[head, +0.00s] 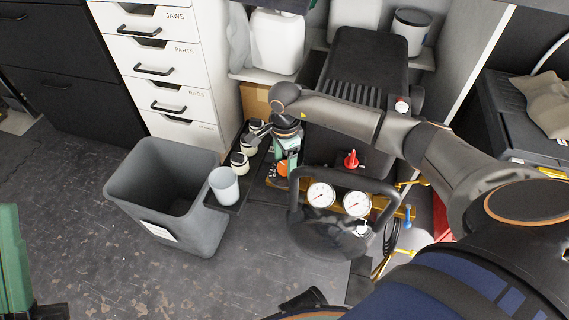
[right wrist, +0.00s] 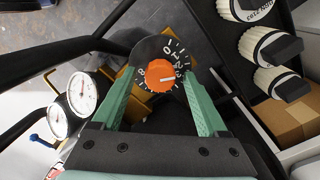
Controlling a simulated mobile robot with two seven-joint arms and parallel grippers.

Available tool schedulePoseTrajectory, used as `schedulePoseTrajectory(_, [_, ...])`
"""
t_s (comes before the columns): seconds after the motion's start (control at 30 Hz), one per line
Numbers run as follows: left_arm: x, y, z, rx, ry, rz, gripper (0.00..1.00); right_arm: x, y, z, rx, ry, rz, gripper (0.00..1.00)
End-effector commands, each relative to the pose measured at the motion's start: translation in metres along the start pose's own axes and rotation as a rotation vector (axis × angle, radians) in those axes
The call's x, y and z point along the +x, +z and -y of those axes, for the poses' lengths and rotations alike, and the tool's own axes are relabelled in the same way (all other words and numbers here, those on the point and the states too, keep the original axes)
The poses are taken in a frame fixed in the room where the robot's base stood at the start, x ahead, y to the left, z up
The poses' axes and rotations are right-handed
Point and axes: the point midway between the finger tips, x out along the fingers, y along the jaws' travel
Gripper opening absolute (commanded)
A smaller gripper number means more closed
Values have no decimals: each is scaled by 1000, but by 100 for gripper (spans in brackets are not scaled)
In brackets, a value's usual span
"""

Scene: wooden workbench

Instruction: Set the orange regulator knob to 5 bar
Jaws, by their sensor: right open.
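The orange regulator knob (right wrist: 160,76) sits on a black dial plate (right wrist: 150,48) with white numerals and ticks. Its white pointer line points to the right in the right wrist view; I cannot surely read the value there. The knob also shows small in the head view (head: 283,168). My right gripper (right wrist: 159,75) is open, with one green finger on each side of the knob. I cannot tell whether the fingers touch it. Two white gauges (head: 320,194) (head: 357,203) stand beside it. A green part of my left gripper (head: 14,262) shows at the left edge; its jaws are not clear.
A grey bin (head: 165,190) and white cup (head: 224,185) stand to the left. Floor is free in front.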

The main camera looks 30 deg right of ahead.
Motion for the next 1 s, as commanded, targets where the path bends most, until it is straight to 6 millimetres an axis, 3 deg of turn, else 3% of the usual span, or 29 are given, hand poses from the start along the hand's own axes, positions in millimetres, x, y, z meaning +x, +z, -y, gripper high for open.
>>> schedulePoseTrajectory(0.27, [0, 0, 0, -2, 0, 1, 0, 1, 0, 0, 0, 0, 0, 75])
schedulePoseTrajectory(0.9, [0, 0, 0, -1, 4, 1, 0, 0, 0, 0, 1, -1, 0, 3])
schedulePoseTrajectory(1.0, [0, 0, 0, 0, 4, 1, 0, 0, 0, 0, 1, -1, 0, 0])
